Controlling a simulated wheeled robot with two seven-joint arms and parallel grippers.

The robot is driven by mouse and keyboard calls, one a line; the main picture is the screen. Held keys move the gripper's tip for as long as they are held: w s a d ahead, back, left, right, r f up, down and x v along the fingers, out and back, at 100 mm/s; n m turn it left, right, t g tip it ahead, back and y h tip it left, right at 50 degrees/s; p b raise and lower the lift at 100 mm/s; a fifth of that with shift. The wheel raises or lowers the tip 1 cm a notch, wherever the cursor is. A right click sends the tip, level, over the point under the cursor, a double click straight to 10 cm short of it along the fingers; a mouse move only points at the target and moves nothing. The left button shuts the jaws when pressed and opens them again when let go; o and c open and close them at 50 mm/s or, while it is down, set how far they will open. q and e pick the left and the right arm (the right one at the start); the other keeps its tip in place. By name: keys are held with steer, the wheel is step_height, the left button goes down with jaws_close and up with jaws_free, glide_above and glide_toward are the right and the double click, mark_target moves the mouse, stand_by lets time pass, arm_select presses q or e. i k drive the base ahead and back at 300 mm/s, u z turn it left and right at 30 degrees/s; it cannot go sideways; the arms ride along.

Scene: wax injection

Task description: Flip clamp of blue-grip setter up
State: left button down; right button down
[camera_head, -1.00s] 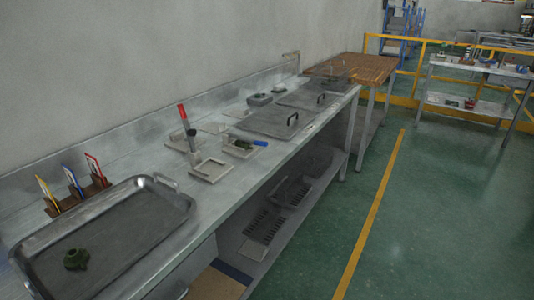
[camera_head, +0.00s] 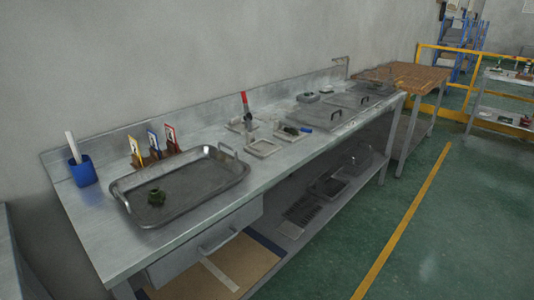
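A small tool with a blue grip (camera_head: 306,130) lies on a square plate (camera_head: 286,133) on the steel counter, in the middle of the head view. It is too small to tell how its clamp stands. A red-handled tool (camera_head: 245,102) stands upright on another base just to its left. Neither of my grippers is in view.
A steel counter (camera_head: 110,243) runs from lower left to upper right. A blue cup (camera_head: 82,171) stands at the counter's left end. Flat lidded pans (camera_head: 308,114) lie farther back. The green floor (camera_head: 345,215) on the right is clear.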

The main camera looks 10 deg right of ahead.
mark_target(292, 127)
steer(key=u, duration=0.3)
steer(key=k, duration=0.7)
steer(key=z, duration=0.4)
steer(key=i, duration=0.65)
steer(key=z, duration=0.6)
steer(key=i, duration=1.25)
steer(key=u, duration=0.65)
